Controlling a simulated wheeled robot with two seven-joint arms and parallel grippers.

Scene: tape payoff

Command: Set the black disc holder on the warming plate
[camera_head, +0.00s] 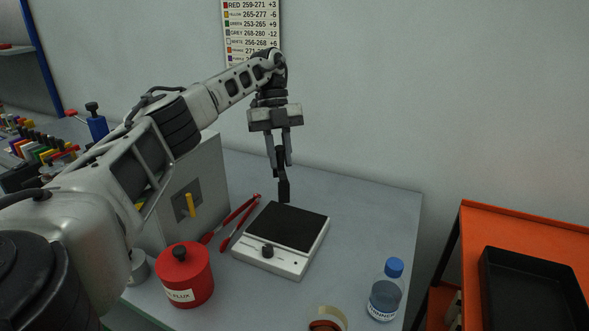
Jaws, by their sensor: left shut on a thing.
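The warming plate (286,226), a white box with a black top and a black front knob, sits on the grey table in the middle of the view. My left gripper (279,163) points down above the plate's back edge. It is shut on a dark, narrow thing (284,190), which looks like the black disc holder seen on edge. The held thing hangs upright, its lower end just over the plate's back edge in the picture. I cannot tell its height above the plate. My right gripper is not in view.
Red tongs (231,222) lie left of the plate, beside a grey box (208,178). A red flux pot (184,275) stands front left, a blue-capped bottle (386,290) front right, a tape roll (328,317) in front. An orange cart (528,226) with a black tray stands right. Table right of the plate is clear.

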